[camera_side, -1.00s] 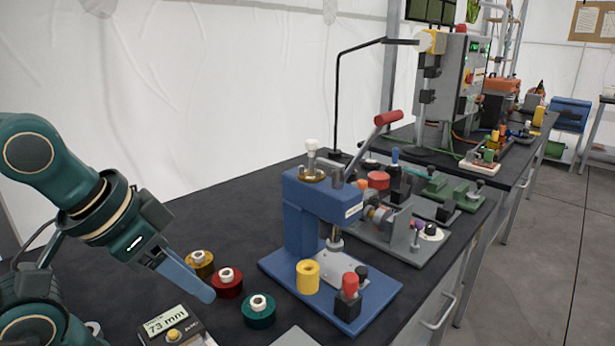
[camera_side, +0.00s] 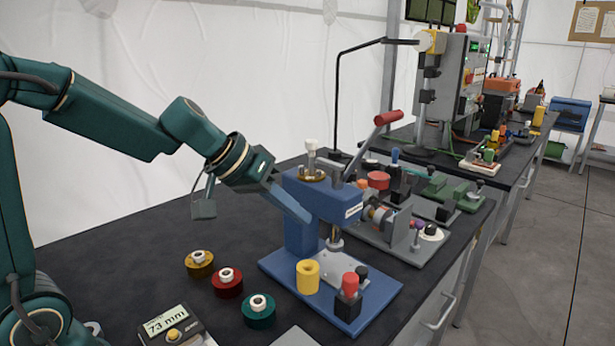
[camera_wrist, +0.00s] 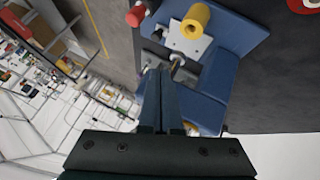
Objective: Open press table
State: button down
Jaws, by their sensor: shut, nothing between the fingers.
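The blue press (camera_side: 300,232) stands upright on its blue base plate (camera_side: 372,300) on the dark bench. A silver table plate (camera_side: 347,268) lies on the base under the ram. A yellow hollow cylinder (camera_side: 308,276) stands at the base's front left. A red-knobbed clamp (camera_side: 350,284) stands at its front right. My gripper (camera_side: 306,218) is shut and empty, its fingers pointing down right in front of or beside the press column; whether they touch is unclear. In the wrist view, the closed fingers (camera_wrist: 160,75) point towards the press, with the yellow cylinder (camera_wrist: 195,17) beyond.
The bench's left middle is clear.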

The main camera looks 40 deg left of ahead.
aim_at(361, 272)
jog(key=shift+n+g, duration=0.5)
jog(key=shift+n, duration=0.3)
jog(key=w+f, duration=0.2)
jog(key=f, duration=0.2)
jog(key=w+f, duration=0.2)
jog(key=f, duration=0.2)
jog(key=w+f, duration=0.2)
jog(key=f, duration=0.2)
jog(key=shift+f, duration=0.2)
jog(key=shift+w+d, duration=0.35)
jog(key=shift+d, duration=0.2)
jog(key=shift+w+d, duration=0.3)
jog(key=shift+d, duration=0.25)
jog(key=shift+w+d, duration=0.35)
jog(key=shift+d, duration=0.35)
jog(key=shift+d, duration=2.3)
